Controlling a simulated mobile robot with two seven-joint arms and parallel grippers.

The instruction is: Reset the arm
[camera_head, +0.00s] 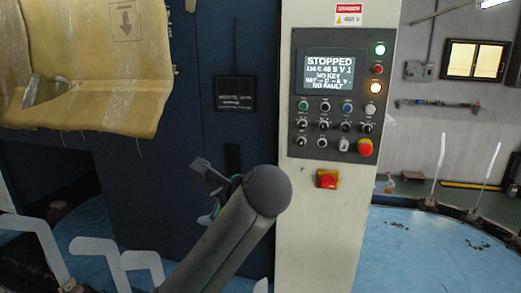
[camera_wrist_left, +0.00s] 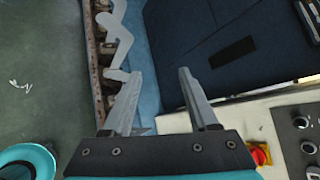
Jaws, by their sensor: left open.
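My left gripper (camera_head: 208,172) shows in the head view beyond the rounded end of my own arm, in front of the dark blue machine panel (camera_head: 190,120). Most of the gripper is hidden behind the arm. In the left wrist view the two grey fingers of the left gripper (camera_wrist_left: 160,74) stand wide apart with nothing between them. They point towards the dark blue panel (camera_wrist_left: 200,25) and the blue surface beside it. My right gripper is in neither view.
A pale control cabinet (camera_head: 300,230) stands right of my arm. Its screen (camera_head: 328,75) reads STOPPED above buttons and a red emergency stop (camera_head: 365,147). A yellowish sack (camera_head: 80,60) hangs at upper left. White leg-shaped boards (camera_head: 90,248) stand at lower left.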

